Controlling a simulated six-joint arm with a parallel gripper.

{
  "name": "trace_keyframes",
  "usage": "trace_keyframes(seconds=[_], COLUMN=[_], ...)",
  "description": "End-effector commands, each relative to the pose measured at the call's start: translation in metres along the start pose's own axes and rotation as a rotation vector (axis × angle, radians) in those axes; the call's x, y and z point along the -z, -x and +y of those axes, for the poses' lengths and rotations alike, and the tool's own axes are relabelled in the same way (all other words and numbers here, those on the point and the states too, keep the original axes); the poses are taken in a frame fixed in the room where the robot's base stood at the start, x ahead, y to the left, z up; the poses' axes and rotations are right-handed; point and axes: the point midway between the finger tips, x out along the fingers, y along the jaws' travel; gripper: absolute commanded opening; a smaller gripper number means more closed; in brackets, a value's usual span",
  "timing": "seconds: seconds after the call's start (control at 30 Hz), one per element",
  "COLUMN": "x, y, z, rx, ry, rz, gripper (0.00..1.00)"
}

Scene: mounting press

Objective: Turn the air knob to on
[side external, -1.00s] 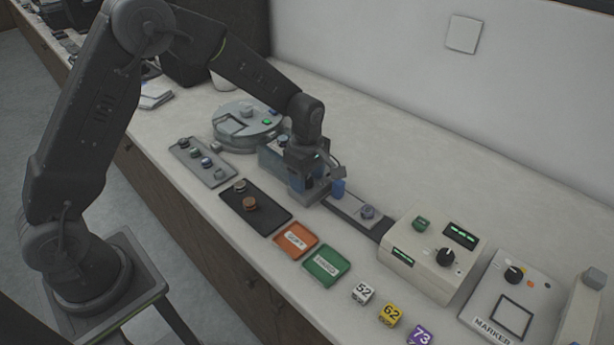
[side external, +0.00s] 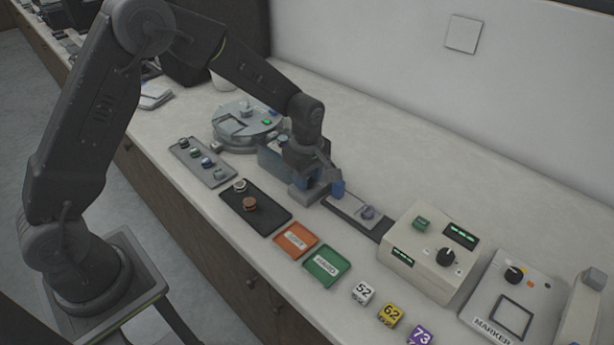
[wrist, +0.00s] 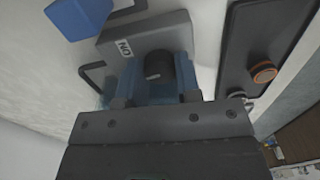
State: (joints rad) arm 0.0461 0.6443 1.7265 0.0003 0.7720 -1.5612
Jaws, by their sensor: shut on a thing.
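The air knob (wrist: 158,68) is a small dark piece with a rounded end, standing on a grey block (wrist: 112,48) in the wrist view. A white "ON" label (wrist: 125,47) lies beside it on the block. My gripper (wrist: 158,88) is shut on the knob, with bluish fingers on both sides of it. In the side view my gripper (side external: 309,184) points down at the grey block (side external: 303,193), and hides the knob. The mark the knob points to cannot be made out.
A blue piece (side external: 338,188) stands close to the right of my gripper. A black tray (side external: 277,214) with round pieces lies in front. A round grey machine (side external: 236,140) stands behind left. A beige control box (side external: 430,270) stands to the right.

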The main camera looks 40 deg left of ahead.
Motion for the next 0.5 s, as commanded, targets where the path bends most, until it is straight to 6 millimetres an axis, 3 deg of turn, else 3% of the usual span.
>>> trace_keyframes(seconds=[0.33, 0.37, 0.5], x=[-0.0005, -0.0005, -0.0005], y=[0.0003, 0.0003, 0.0002], z=[0.0002, 0.0002, 0.0002], rx=[-0.003, -0.003, -0.002], ry=[-0.033, -0.033, -0.032], rz=[0.000, 0.000, 0.000], gripper=[0.07, 0.34, 0.47])
